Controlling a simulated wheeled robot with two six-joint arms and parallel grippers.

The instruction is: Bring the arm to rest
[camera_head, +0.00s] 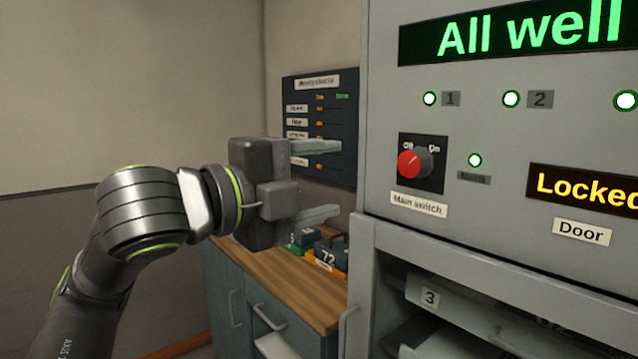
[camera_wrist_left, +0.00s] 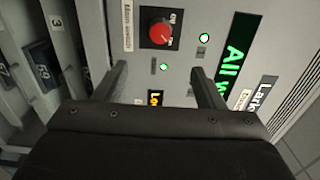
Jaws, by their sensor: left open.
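My left gripper (camera_head: 318,181) is raised on its arm, which comes in from the left, in front of the dark wall board and to the left of the grey cabinet. Its two fingers are spread wide with nothing between them. In the left wrist view the open left gripper (camera_wrist_left: 160,80) faces the cabinet front, which shows between and beyond the fingers. The fingers look apart from the cabinet in the head view. My right gripper is not in view.
The grey cabinet (camera_head: 480,210) has a red main switch (camera_head: 411,164), lit green lamps, an "All well" display (camera_head: 530,32) and a "Locked" display (camera_head: 585,187). Below is an open bay with units. A wooden counter (camera_head: 275,285) holds numbered blocks (camera_head: 327,257). A dark board (camera_head: 322,118) hangs behind.

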